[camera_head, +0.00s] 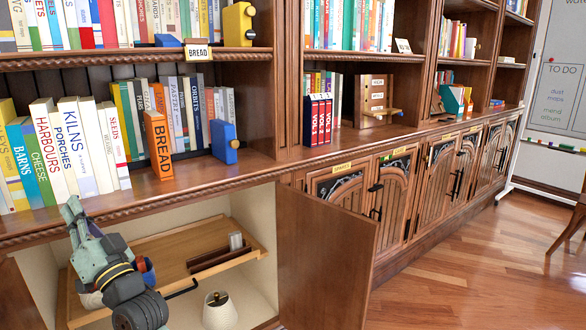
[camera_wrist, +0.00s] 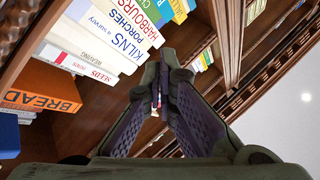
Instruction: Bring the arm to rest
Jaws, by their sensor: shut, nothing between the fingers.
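My gripper (camera_head: 72,208) shows at the lower left of the head view, with its fingers pointing up. It is in front of the open lower cabinet, just below the ledge that carries a row of books. In the wrist view my gripper (camera_wrist: 157,68) has its fingertips together with nothing between them. My arm behind the gripper runs down past the bottom edge of the head view.
An open cabinet door (camera_head: 328,262) juts out right of my arm. A wooden pull-out tray (camera_head: 180,247) and a white shaded object (camera_head: 219,311) are inside the cabinet. The orange BREAD book (camera_head: 158,145) stands on the ledge.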

